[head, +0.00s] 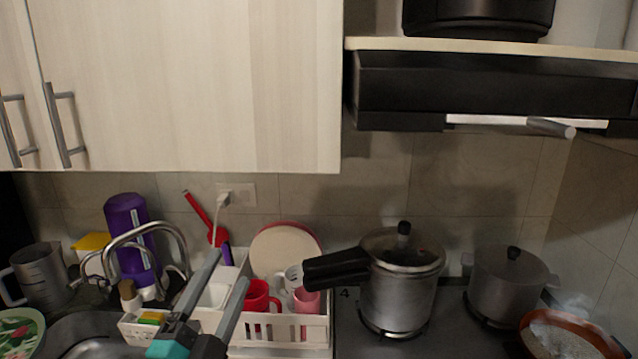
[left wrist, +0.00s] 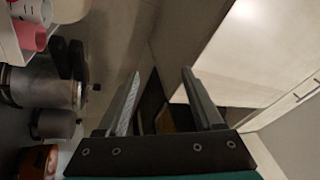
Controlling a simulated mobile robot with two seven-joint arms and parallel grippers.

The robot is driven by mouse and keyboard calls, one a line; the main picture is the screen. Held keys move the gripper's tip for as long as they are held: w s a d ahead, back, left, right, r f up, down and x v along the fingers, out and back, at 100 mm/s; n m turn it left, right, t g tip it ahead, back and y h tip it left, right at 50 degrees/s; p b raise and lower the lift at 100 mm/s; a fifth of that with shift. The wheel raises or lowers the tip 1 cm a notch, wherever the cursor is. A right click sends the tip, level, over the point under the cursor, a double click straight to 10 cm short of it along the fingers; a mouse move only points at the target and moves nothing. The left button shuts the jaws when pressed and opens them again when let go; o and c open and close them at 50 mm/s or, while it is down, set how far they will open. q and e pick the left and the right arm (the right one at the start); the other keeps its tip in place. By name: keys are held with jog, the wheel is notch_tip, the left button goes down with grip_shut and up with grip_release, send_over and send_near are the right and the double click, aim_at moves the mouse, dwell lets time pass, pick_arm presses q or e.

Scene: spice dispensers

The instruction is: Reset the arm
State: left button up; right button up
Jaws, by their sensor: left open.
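My left gripper (head: 222,278) comes up from the bottom of the head view, in front of the white dish rack (head: 290,350). Its two grey fingers are apart with nothing between them. In the left wrist view the gripper (left wrist: 160,85) is also open and empty, with the wall and cabinet beyond the fingers. My right gripper shows in neither view.
The rack holds a red mug (head: 262,297) and a pink cup (head: 306,300). A pressure cooker (head: 400,290) and a pot (head: 508,285) stand on the stove at right. A faucet (head: 150,228) and sink are at left. Cabinets (head: 190,80) and a hood (head: 480,85) hang above.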

pick_arm(q)
jog(key=s+a+f+n+g+y, duration=0.3)
jog(key=f+n+g, duration=0.15)
jog(key=f, duration=0.35)
jog(key=s+a+f+n+g+y, duration=0.2)
jog(key=a+f+n+g+y, duration=0.2)
jog(key=f+n, duration=0.3)
jog(key=s+d+f+n+g+h, duration=0.2)
jog(key=s+d+f+g+h, duration=0.15)
jog(key=s+f+g, duration=0.9)
jog(key=s+f+t+b, duration=0.1)
jog(key=s+f+b, duration=0.15)
jog(key=f, duration=1.05)
jog(key=s+f+t+b, duration=0.1)
jog(key=s+f+b, duration=0.15)
jog(key=f, duration=0.95)
jog(key=s+a+f+b, duration=0.1)
jog(key=s+f+b, duration=0.1)
jog(key=s+f, duration=0.6)
jog(key=s+a+f+g+b, duration=0.1)
jog(key=s+f+b, duration=0.1)
jog(key=s+f, duration=0.6)
notch_tip(320, 180, down, 5)
jog(key=shift+s+a+r+y, duration=0.15)
jog(key=shift+s+a+y, duration=0.05)
jog(key=shift+y, duration=0.15)
jog(key=shift+m, duration=0.25)
